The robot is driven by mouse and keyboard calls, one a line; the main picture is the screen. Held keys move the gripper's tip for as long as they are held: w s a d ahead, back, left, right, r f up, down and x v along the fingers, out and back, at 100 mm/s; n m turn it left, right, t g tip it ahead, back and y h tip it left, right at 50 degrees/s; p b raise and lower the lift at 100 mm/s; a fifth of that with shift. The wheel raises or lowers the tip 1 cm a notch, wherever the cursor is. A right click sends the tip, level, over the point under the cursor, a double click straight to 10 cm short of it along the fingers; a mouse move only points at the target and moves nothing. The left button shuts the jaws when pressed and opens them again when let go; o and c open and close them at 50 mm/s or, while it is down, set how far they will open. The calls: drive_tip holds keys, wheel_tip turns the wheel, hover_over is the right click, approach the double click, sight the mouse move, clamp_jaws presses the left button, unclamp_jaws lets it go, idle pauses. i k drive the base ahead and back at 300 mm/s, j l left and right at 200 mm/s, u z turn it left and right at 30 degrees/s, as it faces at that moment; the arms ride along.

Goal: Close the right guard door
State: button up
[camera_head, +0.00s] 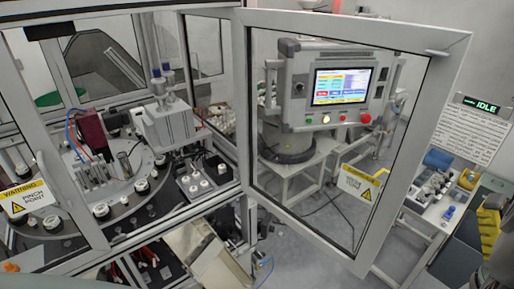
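The right guard door (350,27) is a grey metal frame with a clear panel. It stands open, swung out to the right from the upright post (240,100) of the machine cell. A yellow and white warning sign (358,183) is on its panel, near the lower free edge. Through the opening left of the door, a round turntable (118,208) with small white parts shows inside the cell. I cannot make out a handle on the door. My gripper is not in view.
Behind the door's clear panel stands a control console (338,90) with a lit screen. At right are a bench (425,208) with small parts and an IDLE display (482,105). A left-hand guard frame (45,140) carries a pinch-point sign (30,198). Grey floor shows below the open door.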

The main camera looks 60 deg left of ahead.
sight(442, 69)
drive_tip(key=i+l+z, duration=0.45)
drive_tip(key=i, duration=0.3)
drive_tip(key=i+l+z, duration=0.1)
drive_tip(key=i+z, duration=0.15)
drive_tip(key=i, duration=0.15)
drive_tip(key=i+u, duration=0.45)
drive_tip(key=i, duration=0.35)
drive_tip(key=i+l+u, duration=0.15)
drive_tip(key=i+u, duration=0.3)
drive_tip(key=i, duration=0.3)
drive_tip(key=i+u, duration=0.1)
drive_tip(key=u, duration=0.4)
drive_tip(key=l+u, duration=0.1)
drive_tip(key=u, duration=0.4)
drive_tip(key=i+l+u, duration=0.1)
drive_tip(key=u, duration=0.4)
drive_tip(key=l+u, duration=0.15)
drive_tip(key=u, duration=0.35)
drive_tip(key=l+u, duration=0.1)
drive_tip(key=u, duration=0.4)
drive_tip(key=l+u, duration=0.15)
drive_tip(key=u, duration=0.3)
drive_tip(key=i, duration=0.5)
